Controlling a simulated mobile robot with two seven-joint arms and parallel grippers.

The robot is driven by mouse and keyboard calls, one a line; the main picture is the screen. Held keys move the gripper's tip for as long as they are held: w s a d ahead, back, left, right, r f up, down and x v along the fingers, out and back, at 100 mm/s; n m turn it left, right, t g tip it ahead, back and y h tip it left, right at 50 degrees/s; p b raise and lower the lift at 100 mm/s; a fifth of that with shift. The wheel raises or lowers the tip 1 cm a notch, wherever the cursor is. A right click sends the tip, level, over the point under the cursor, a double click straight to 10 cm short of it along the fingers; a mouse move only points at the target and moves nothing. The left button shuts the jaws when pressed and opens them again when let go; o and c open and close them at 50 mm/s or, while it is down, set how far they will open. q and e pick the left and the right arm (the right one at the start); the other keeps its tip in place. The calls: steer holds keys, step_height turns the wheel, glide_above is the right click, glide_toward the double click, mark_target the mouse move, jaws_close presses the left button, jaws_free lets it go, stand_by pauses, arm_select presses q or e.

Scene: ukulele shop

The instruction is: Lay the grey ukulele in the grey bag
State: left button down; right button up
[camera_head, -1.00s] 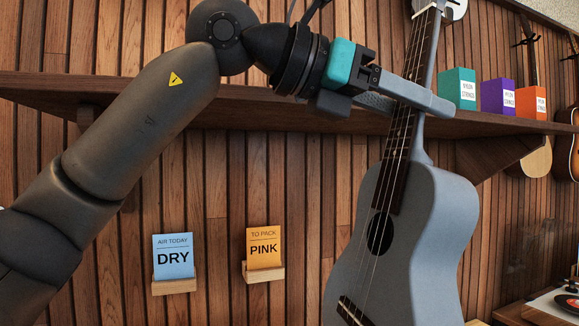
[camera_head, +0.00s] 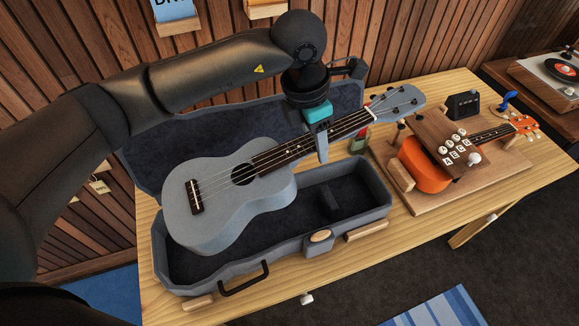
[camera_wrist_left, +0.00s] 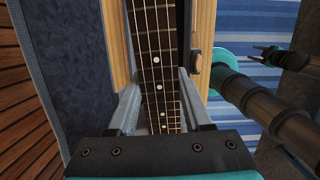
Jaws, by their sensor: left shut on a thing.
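The grey ukulele (camera_head: 225,200) lies face up, held above the open grey bag (camera_head: 350,200), a hard-sided case with a dark lining. Its body is over the left part of the bag and its neck points to the upper right, with the headstock past the bag's right end. My left gripper (camera_head: 322,150) is shut on the neck near its middle. In the left wrist view the fretboard (camera_wrist_left: 155,70) runs between its two fingers (camera_wrist_left: 155,95). Whether the body touches the bag's rim is hard to tell. My right gripper is not in the head view.
The bag stands on a wooden table (camera_head: 440,235), its lid open toward the slatted wall. To its right is a wooden jig (camera_head: 470,195) holding an orange ukulele (camera_head: 425,168). A record player (camera_head: 550,75) stands at the far right.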

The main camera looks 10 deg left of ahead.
arm_select(q)
steer(key=shift+m+g+y, duration=0.3)
steer(key=shift+g+y, duration=0.4)
steer(key=shift+y, duration=0.2)
steer(key=s+a+f, duration=0.1)
steer(key=s+f, duration=0.1)
steer(key=s+a+f+p, duration=0.1)
steer(key=s+f, duration=0.1)
steer(key=s, duration=0.1)
steer(key=s+a+f, duration=0.1)
steer(key=s+f, duration=0.1)
steer(key=f, duration=0.1)
steer(key=shift+s+a, duration=0.1)
steer(key=shift+s, duration=0.05)
steer(key=w+a+f+b, duration=0.2)
steer(key=w+f+b, duration=0.2)
steer(key=f+b, duration=0.1)
steer(key=shift+a+f, duration=0.4)
steer(key=shift+w+f+b, duration=0.1)
steer(key=shift+f+b, duration=2.65)
steer(key=shift+f, duration=0.2)
steer(key=shift+f+b, duration=2)
steer(key=shift+f, duration=0.3)
